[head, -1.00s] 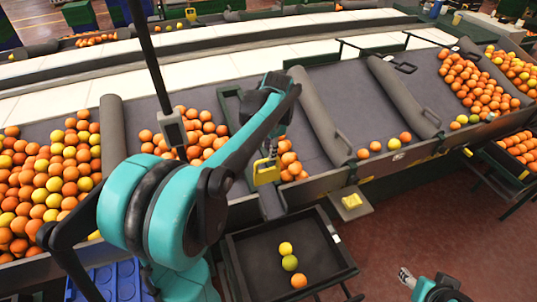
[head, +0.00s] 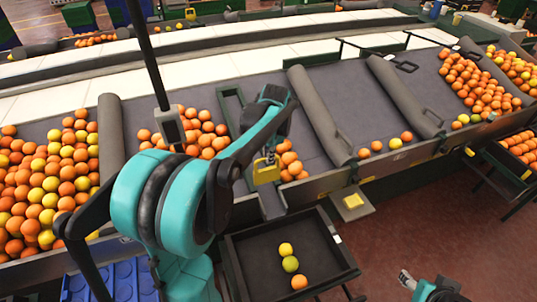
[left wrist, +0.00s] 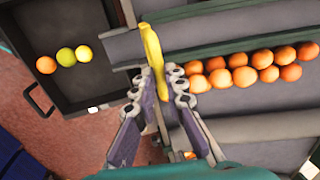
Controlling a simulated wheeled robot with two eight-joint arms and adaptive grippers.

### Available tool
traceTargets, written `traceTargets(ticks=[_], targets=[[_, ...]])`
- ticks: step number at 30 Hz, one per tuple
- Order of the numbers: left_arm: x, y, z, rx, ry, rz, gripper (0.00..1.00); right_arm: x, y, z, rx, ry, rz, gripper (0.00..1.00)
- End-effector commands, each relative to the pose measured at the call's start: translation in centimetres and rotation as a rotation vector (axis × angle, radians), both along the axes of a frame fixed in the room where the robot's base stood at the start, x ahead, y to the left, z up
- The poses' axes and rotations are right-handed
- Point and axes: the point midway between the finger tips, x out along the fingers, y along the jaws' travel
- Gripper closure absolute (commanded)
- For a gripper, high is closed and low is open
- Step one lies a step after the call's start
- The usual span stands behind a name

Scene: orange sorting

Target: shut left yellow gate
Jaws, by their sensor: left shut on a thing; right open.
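The left yellow gate (head: 265,172) stands at the front edge of the sorting table, at the head of a short chute. In the left wrist view the gate (left wrist: 153,48) is a narrow upright yellow plate seen from above. My left gripper (left wrist: 161,78) is shut on this gate, with one finger on each side of it. In the head view the left gripper (head: 265,157) is partly hidden by my teal arm. My right gripper (head: 405,280) is open and empty at the bottom right, away from the table.
A dark tray (head: 243,273) below the chute holds two yellowish fruits and an orange. Oranges (head: 290,160) lie in the lane behind the gate. A yellow block (head: 353,201) sits on a small ledge to the right. Grey padded dividers (head: 318,113) separate the lanes.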

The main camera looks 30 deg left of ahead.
Motion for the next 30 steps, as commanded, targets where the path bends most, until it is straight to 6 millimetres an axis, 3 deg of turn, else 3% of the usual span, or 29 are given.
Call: traceTargets(ticks=[9, 12, 22, 23, 25, 30], targets=[[0.0, 0.0, -6.3, -0.001, 0.001, 0.0, 1.0, 0.0, 0.0, -2.9, 0.0, 0.0, 0.0, 0.48], [0.0, 0.0, -7.5, 0.0, 0.0, 0.0, 1.0, 0.0, 0.0, -3.3, 0.0, 0.0, 0.0, 0.48], [-0.1, -0.1, -7.8, -0.003, 0.003, 0.0, 1.0, 0.0, 0.0, -3.3, 0.0, 0.0, 0.0, 0.48], [-0.1, -0.1, -7.8, -0.003, 0.003, 0.0, 0.86, 0.0, 0.0, -3.3, 0.0, 0.0, 0.0, 0.48], [-0.1, -0.1, -7.8, -0.003, 0.004, 0.0, 0.68, 0.0, 0.0, -3.3, 0.0, 0.0, 0.0, 0.48], [-0.1, -0.1, -7.8, -0.002, 0.001, 0.0, 0.68, 0.0, 0.0, -3.3, 0.0, 0.0, 0.0, 0.48]])
